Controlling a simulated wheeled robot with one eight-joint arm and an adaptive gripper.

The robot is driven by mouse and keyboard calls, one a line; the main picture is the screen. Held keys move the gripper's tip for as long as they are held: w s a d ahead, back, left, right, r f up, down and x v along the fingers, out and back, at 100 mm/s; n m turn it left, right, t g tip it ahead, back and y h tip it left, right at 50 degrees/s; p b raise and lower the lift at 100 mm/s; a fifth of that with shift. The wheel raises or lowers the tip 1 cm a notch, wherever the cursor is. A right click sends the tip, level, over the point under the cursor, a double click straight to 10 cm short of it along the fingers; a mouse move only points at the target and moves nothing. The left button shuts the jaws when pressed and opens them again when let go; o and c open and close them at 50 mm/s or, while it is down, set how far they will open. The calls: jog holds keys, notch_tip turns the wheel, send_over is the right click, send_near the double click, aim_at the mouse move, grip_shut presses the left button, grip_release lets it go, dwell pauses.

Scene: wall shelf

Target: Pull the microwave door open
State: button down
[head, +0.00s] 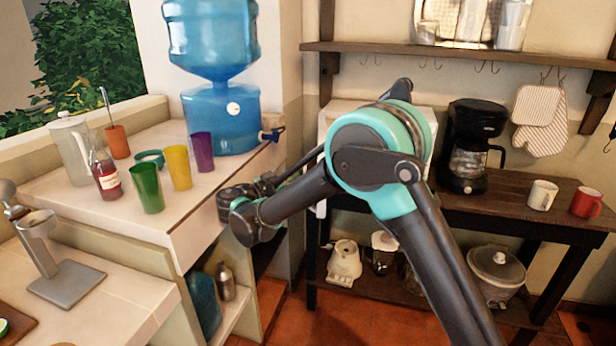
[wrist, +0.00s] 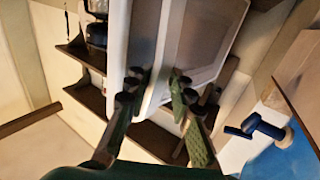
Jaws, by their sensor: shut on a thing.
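The white microwave (head: 345,104) stands on the wooden side table and is mostly hidden behind my arm in the head view. In the wrist view the microwave (wrist: 117,40) appears tilted, with its door (wrist: 213,45) to the right. My gripper (wrist: 157,78) has one dark finger on each side of a pale upright part at the door's edge, which appears to be the handle. It is shut on that part. The exact contact is small and dim. The head view does not clearly show the fingers or whether the door stands ajar.
A coffee maker (head: 474,145) stands right of the microwave, with a white mug (head: 542,195) and a red mug (head: 586,201) farther right. The blue water dispenser (head: 222,118) and coloured cups stand on the left counter (head: 115,205). A wall shelf (head: 460,53) hangs above.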

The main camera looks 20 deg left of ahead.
jog(key=shift+w+r, duration=0.2)
jog(key=shift+w, duration=0.15)
jog(key=c, duration=1.3)
grip_release()
jog(key=shift+w+f, duration=0.1)
jog(key=shift+c, duration=0.2)
jog(key=shift+o, duration=0.6)
